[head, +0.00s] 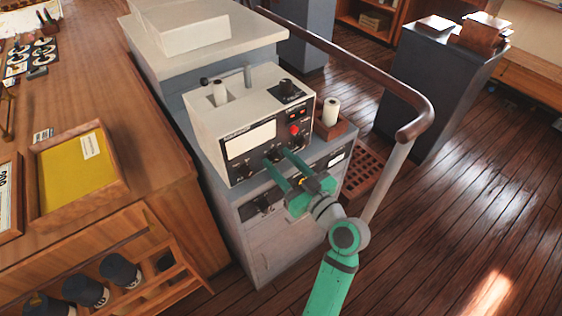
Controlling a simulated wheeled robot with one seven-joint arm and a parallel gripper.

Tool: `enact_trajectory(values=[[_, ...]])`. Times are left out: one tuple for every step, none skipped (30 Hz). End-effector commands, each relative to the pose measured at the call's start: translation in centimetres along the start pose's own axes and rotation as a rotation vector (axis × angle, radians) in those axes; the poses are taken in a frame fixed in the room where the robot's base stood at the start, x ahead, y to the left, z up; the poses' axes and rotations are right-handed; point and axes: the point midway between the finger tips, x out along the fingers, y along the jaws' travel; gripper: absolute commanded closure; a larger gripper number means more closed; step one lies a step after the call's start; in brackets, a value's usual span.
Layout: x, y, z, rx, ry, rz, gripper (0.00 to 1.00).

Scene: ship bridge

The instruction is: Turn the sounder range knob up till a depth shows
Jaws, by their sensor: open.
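The sounder (208,122) is a cream box with a black front panel, standing on a grey cabinet. Its pale display window (250,139) shows no depth figure that I can read. A row of dark knobs runs below the window: a left knob (246,172) and a middle knob (273,155) are visible. Knob labels are too small to read, so I cannot tell which is the range knob. My gripper (278,158) is open, its two green fingers pointing at the panel around the middle knob. Whether they touch it I cannot tell.
A red button (294,129) is on the panel's right. A paper roll (331,111) stands in a wooden holder beside the sounder. A curved handrail (416,120) passes close right of my arm. A wooden desk (90,85) is at left; open floor lies right.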

Motion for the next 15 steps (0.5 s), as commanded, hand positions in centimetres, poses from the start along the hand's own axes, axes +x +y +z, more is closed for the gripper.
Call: enact_trajectory(values=[[0.06,-0.04,0.00,0.000,0.000,-0.001,0.58],[0.07,-0.04,0.00,0.000,0.000,-0.001,0.58],[0.06,-0.04,0.00,0.000,0.000,-0.001,0.58],[0.05,-0.04,0.00,0.000,0.000,-0.001,0.58],[0.05,-0.05,0.00,0.000,0.000,-0.002,0.58],[0.05,-0.04,0.00,0.000,0.000,-0.001,0.61],[0.04,-0.05,0.00,0.000,0.000,-0.002,0.68],[0.04,-0.05,0.00,0.000,0.000,-0.002,0.75],[0.04,-0.04,0.00,0.000,0.000,-0.001,0.84],[0.03,-0.04,0.00,0.000,0.000,-0.001,0.92],[0.03,-0.04,0.00,0.000,0.000,-0.001,0.99],[0.03,-0.03,0.00,0.000,0.000,-0.001,0.99],[0.02,-0.02,0.00,0.000,0.000,-0.001,0.99],[0.02,-0.02,0.00,0.000,0.000,-0.001,0.99],[0.02,-0.01,0.00,0.001,0.000,-0.001,0.99]])
